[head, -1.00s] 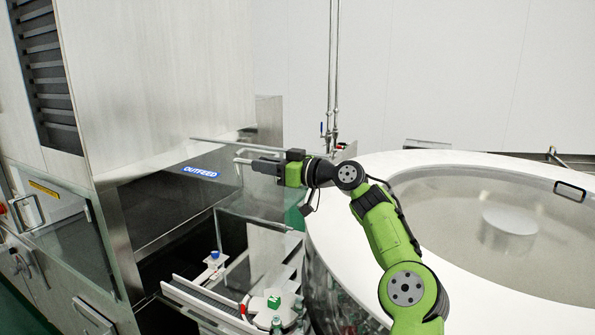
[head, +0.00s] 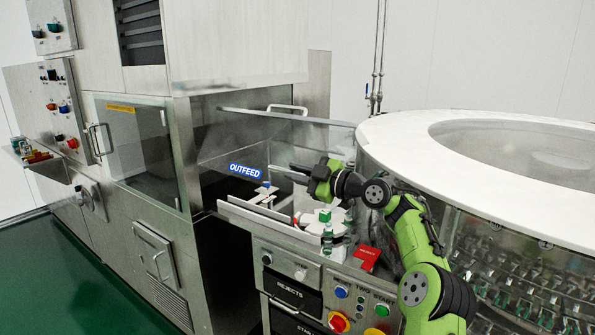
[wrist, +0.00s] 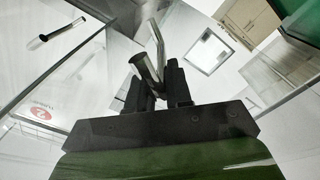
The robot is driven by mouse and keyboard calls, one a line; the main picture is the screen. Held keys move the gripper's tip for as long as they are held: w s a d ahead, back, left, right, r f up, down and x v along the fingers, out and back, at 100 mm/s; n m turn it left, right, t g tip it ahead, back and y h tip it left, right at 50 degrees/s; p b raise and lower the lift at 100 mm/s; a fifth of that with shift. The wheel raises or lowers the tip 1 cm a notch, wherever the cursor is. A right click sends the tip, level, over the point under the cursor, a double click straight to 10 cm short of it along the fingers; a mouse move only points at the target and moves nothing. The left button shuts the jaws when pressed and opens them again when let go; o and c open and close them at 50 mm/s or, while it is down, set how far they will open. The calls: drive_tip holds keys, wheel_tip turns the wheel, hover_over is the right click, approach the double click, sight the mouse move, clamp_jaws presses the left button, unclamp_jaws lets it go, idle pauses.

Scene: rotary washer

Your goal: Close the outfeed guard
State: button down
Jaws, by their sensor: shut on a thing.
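The outfeed guard is a clear panel with a blue OUTFEED label (head: 245,171) in the head view. It hangs below a long metal rail (head: 250,115), and its lower part is near the outfeed conveyor. Its clear edges are hard to trace, so I cannot tell how large a gap is left. My gripper (head: 290,173) is just right of the label, shut on the guard's metal handle bar (head: 283,170). In the wrist view, the bar (wrist: 146,70) runs between the two dark fingers (wrist: 160,85).
The conveyor's side wall (head: 265,226) and a control panel with buttons (head: 335,292) are below the guard. The large white-rimmed rotary drum (head: 400,128) stands to the right. A windowed cabinet door (head: 142,145) is on the left. Green floor (head: 70,275) is clear at lower left.

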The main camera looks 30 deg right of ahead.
drive_tip(key=shift+s+a+f+n+b, duration=0.1)
drive_tip(key=shift+a+f+n+b, duration=0.1)
drive_tip(key=shift+f+b, duration=0.4)
drive_tip(key=shift+a+f+n+b, duration=0.1)
drive_tip(key=shift+f+n+b, duration=0.15)
drive_tip(key=shift+f, duration=0.5)
